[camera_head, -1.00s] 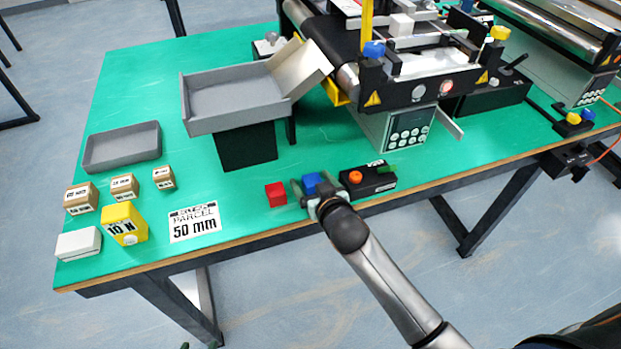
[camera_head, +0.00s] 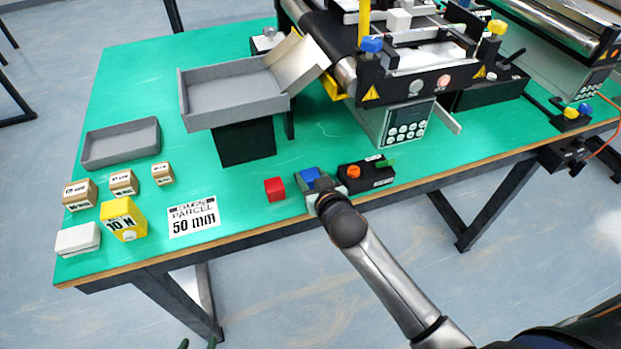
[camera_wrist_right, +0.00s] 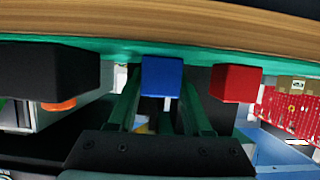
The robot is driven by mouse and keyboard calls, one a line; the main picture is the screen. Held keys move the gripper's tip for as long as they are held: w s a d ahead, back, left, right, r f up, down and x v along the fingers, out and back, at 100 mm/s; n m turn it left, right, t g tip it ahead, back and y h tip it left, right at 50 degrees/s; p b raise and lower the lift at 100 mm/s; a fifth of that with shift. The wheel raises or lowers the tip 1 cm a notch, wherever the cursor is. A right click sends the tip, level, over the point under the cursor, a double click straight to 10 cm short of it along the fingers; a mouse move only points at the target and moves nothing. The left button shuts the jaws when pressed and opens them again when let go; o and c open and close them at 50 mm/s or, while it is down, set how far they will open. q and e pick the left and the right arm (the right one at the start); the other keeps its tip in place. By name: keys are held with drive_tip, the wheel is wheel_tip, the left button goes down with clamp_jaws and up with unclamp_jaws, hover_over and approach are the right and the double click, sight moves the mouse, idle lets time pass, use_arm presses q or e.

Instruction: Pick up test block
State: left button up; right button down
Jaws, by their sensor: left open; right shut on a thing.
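No block is labelled "test block". My right gripper (camera_head: 317,190) is at the front table edge, its fingers around a small blue block (camera_head: 309,174). In the right wrist view the blue block (camera_wrist_right: 162,76) is between the green fingers of the gripper (camera_wrist_right: 161,104), which is shut on it. The arm hides part of the block in the head view. A red block (camera_head: 275,189) stands just left of it, apart; it also shows in the wrist view (camera_wrist_right: 236,83). Only the fingertips of my left gripper (camera_head: 197,345) show at the bottom edge, spread apart.
A black box with an orange button (camera_head: 366,176) stands close right of the blue block. A yellow 10 N block (camera_head: 123,219), a white block (camera_head: 78,240), several brown boxes and a grey tray (camera_head: 121,143) are at left. A conveyor with a chute tray (camera_head: 235,95) stands behind.

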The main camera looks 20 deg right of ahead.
sight(311, 174)
drive_tip(key=shift+r, duration=0.15)
drive_tip(key=shift+r, duration=0.25)
wheel_tip(311, 174, up, 2)
drive_tip(key=shift+r+p, duration=0.2)
drive_tip(key=shift+p, duration=0.1)
drive_tip(key=s+d+r+p, duration=0.2)
drive_tip(key=s+d+r, duration=0.8)
drive_tip(key=w+a+r+p, duration=0.1)
drive_tip(key=a+r, duration=0.2)
drive_tip(key=r, duration=0.6)
drive_tip(key=w+a+r+p, duration=0.1)
drive_tip(key=w+a+r, duration=0.1)
drive_tip(key=r, duration=0.6)
drive_tip(key=shift+w+a+r, duration=0.25)
drive_tip(key=shift+a+r, duration=0.1)
drive_tip(key=shift+a, duration=0.1)
